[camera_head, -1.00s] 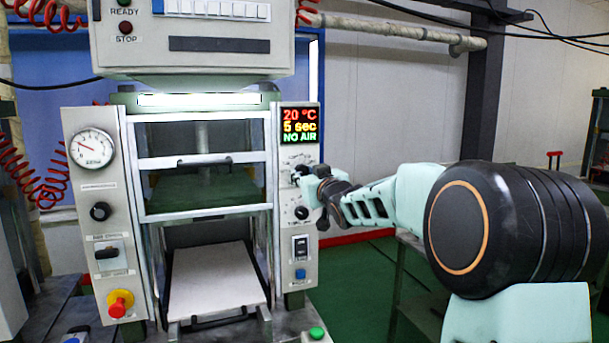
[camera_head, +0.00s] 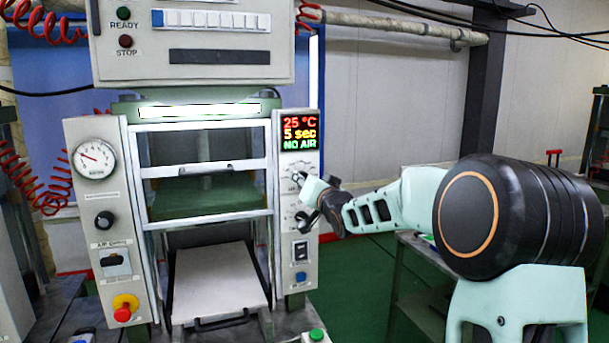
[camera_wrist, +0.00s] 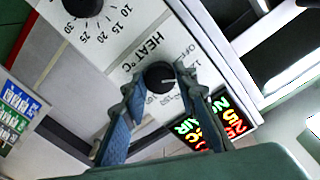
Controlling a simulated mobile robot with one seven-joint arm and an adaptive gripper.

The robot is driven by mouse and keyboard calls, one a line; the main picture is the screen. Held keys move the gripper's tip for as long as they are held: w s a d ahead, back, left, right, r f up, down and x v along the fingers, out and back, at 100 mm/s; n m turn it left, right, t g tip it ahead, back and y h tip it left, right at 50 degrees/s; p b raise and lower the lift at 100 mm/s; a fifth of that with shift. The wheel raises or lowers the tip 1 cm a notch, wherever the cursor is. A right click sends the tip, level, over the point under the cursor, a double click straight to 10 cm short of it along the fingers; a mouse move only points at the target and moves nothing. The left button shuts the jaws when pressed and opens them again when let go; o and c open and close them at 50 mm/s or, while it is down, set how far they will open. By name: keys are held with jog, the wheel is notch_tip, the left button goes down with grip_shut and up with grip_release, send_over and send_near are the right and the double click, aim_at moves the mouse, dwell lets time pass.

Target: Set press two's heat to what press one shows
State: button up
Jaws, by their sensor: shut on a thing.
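The press in front of me carries a display (camera_head: 299,133) that reads 25 °C, 5 sec and NO AIR. The black HEAT °C knob (camera_wrist: 160,77) shows in the wrist view, on the press's light panel, with OFF and number marks around it. My gripper (camera_wrist: 157,82) has its two fingers on either side of this knob and is shut on it. In the head view my gripper (camera_head: 304,190) is at the right panel, below the display, and hides part of the knobs there. No second press with a readable heat setting is in view.
A lower knob (camera_wrist: 83,5) with marks up to 30 sits close by on the same panel. A rocker switch (camera_head: 300,251) is below. The left panel has a dial gauge (camera_head: 94,158) and a red stop button (camera_head: 122,313).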

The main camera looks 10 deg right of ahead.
jog(key=m+p, duration=0.3)
jog(key=m, duration=0.2)
jog(key=shift+r+m, duration=0.15)
jog(key=shift+m, duration=0.15)
jog(key=m+p, duration=0.1)
jog(key=m, duration=0.3)
jog(key=shift+m+p, duration=0.3)
jog(key=shift+p, duration=0.05)
jog(key=o, duration=1.1)
jog(key=shift+o, duration=0.2)
jog(key=shift+s, duration=0.1)
jog(key=s+d, duration=0.2)
jog(key=s, duration=0.9)
jog(key=shift+s+d, duration=0.15)
jog(key=shift+s, duration=0.15)
jog(key=shift+r, duration=0.1)
